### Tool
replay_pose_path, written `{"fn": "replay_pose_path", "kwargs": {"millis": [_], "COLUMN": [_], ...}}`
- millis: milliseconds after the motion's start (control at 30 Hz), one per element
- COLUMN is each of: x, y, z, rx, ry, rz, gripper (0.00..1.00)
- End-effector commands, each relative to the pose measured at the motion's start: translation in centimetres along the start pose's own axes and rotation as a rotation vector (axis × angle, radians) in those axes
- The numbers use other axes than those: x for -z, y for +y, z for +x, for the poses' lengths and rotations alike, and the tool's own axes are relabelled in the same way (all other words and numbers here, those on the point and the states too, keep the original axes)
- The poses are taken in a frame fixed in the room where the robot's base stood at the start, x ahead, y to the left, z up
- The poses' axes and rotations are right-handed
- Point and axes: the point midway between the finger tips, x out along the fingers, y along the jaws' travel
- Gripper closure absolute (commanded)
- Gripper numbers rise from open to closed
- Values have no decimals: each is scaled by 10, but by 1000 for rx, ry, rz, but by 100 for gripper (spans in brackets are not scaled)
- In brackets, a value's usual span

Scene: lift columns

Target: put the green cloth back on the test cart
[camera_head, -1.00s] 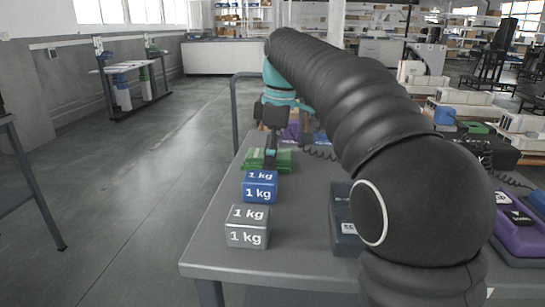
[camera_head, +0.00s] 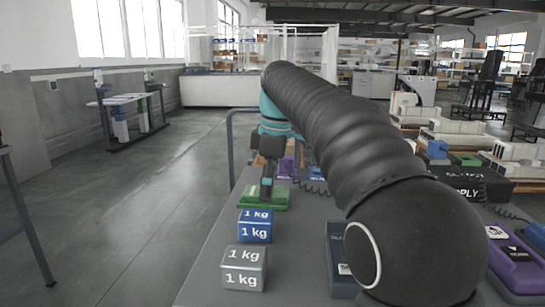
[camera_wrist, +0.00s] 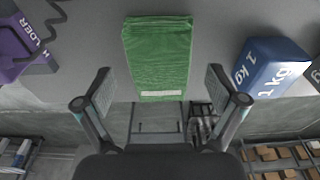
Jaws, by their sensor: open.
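The green cloth (camera_head: 281,199) lies as a folded block near the left edge of a grey tabletop (camera_head: 207,268), behind the blue weight. In the wrist view the cloth (camera_wrist: 157,52) lies ahead of the fingers, roughly centred between them, with a pale label on its near end. That end is close to the tabletop's edge. My gripper (camera_head: 267,196) points down at the cloth; contact cannot be told. In the wrist view my gripper (camera_wrist: 160,101) is open with nothing between its fingers. I cannot tell which furniture is the test cart.
A blue 1 kg weight (camera_head: 255,232) and a grey 1 kg weight (camera_head: 243,277) stand in front of the cloth. A purple holder (camera_wrist: 20,35) with a coiled cable is on the cloth's other side. My arm hides much of the tabletop. The floor at left is open.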

Motion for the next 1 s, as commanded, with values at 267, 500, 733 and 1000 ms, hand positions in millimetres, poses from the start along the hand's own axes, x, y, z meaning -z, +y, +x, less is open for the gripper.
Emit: {"fn": "replay_pose_path", "kwargs": {"millis": [267, 500, 733, 1000], "x": [0, 0, 0, 0], "y": [1, 1, 1, 0], "z": [-61, -92, -103, -104], "rx": [-3, -1, -1, 0], "ry": [1, 0, 0, 0], "rz": [1, 1, 1, 0], "gripper": [5, 5, 5, 5]}}
